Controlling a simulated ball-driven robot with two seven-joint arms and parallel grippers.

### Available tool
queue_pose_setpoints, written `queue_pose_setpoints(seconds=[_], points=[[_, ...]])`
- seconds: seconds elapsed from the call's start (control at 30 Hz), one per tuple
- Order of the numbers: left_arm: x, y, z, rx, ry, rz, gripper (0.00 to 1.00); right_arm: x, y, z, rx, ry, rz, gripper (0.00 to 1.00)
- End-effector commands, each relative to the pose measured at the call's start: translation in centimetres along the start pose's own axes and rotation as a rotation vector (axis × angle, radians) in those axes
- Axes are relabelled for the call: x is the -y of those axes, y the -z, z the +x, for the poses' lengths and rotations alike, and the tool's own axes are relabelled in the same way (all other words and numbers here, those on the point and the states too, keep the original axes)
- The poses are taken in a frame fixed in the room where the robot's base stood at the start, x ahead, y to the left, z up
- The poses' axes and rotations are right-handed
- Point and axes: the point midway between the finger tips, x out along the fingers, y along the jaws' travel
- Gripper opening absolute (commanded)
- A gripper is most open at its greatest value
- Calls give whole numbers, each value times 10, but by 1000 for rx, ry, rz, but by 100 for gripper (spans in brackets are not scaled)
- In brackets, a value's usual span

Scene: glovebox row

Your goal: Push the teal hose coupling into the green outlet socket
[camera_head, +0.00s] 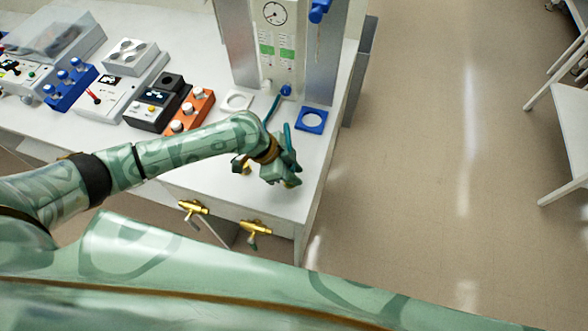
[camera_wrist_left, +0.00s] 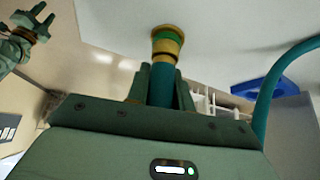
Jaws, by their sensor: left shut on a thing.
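My left gripper (camera_head: 284,172) is shut on the teal hose coupling (camera_wrist_left: 161,86), above the front right part of the bench. In the left wrist view the coupling stands between the fingers, with a pale neck beyond it. A brass piece with a green band (camera_wrist_left: 167,42), which looks like the green outlet socket, is in line with that neck. I cannot tell whether the two are touching or joined. The teal hose (camera_wrist_left: 264,100) curves at the right. My right gripper (camera_wrist_left: 32,30) is at the upper left of the wrist view, open and empty.
The white bench (camera_head: 235,196) carries an orange knob box (camera_head: 190,110), a blue square ring (camera_head: 311,120) and a gauge panel (camera_head: 277,45). Two brass taps (camera_head: 193,207) (camera_head: 256,228) stick out from its front edge.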

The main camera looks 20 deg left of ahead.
Motion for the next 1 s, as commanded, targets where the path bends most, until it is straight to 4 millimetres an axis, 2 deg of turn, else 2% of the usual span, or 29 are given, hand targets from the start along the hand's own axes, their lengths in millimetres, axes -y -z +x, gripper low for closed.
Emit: queue_pose_setpoints(seconds=[0.1, 0.13, 0.2, 0.47, 0.57, 0.67, 1.0], points=[[0, -2, 3, 1, 0, 0, 0, 0, 0, 2, 1, 0, 0, 36], [0, -2, 2, 1, 0, 0, 31, 0, 0, 1, 0, 0, 0, 36], [0, -2, 2, 1, 0, 0, 48, 0, 0, 1, 0, 1, 0, 36], [0, -2, 2, 1, 0, 0, 48, 1, 0, 1, 0, 1, 1, 36], [1, -2, -4, 2, 2, 0, 48, 1, 0, 0, -1, 1, 1, 36], [1, -1, -20, 1, 3, 1, 48, 1, 1, -4, -2, 1, 1, 36], [1, -1, -110, 2, 3, 2, 48, 0, 4, -19, -5, 0, 1, 36]])
